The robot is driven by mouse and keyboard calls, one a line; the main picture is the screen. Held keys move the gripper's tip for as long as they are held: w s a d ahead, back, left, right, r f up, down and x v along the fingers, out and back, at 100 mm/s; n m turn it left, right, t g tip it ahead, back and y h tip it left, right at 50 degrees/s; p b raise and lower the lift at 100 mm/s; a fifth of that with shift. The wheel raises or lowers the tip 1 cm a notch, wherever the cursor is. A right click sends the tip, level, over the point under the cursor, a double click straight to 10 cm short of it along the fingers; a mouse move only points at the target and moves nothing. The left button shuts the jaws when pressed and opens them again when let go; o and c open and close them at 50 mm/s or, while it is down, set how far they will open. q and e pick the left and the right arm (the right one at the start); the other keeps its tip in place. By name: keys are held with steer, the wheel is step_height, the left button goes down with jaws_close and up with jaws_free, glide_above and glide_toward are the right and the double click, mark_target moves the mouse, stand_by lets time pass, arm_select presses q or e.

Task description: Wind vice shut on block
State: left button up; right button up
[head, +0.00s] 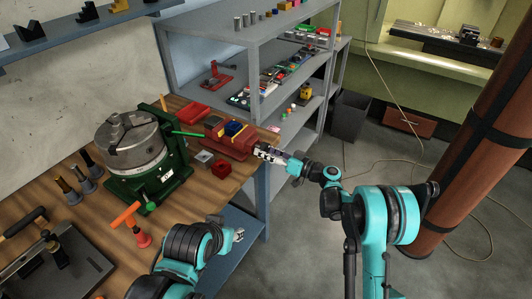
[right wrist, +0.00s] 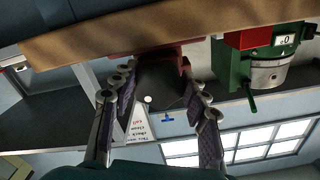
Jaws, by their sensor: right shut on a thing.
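The red vice (head: 228,143) is on the wooden bench near its right end. The blue block (head: 233,128) sits at its jaws; I cannot tell whether both jaws touch it. My right gripper (head: 268,152) is at the vice's right end, shut on the vice handle. The handle is mostly hidden by the fingers. In the right wrist view the fingers (right wrist: 158,106) stand on both sides of a dark part below the red vice (right wrist: 160,50). My left gripper (head: 238,235) is low in front of the bench, apart from the vice; its fingers are too small to read.
A green rotary table with a grey chuck (head: 131,141) stands left of the vice. Grey shelves (head: 258,60) stand behind. An orange-handled tool (head: 127,214) is at the bench front.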

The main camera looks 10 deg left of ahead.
steer(key=shift+m, duration=1)
steer(key=o, duration=1.2)
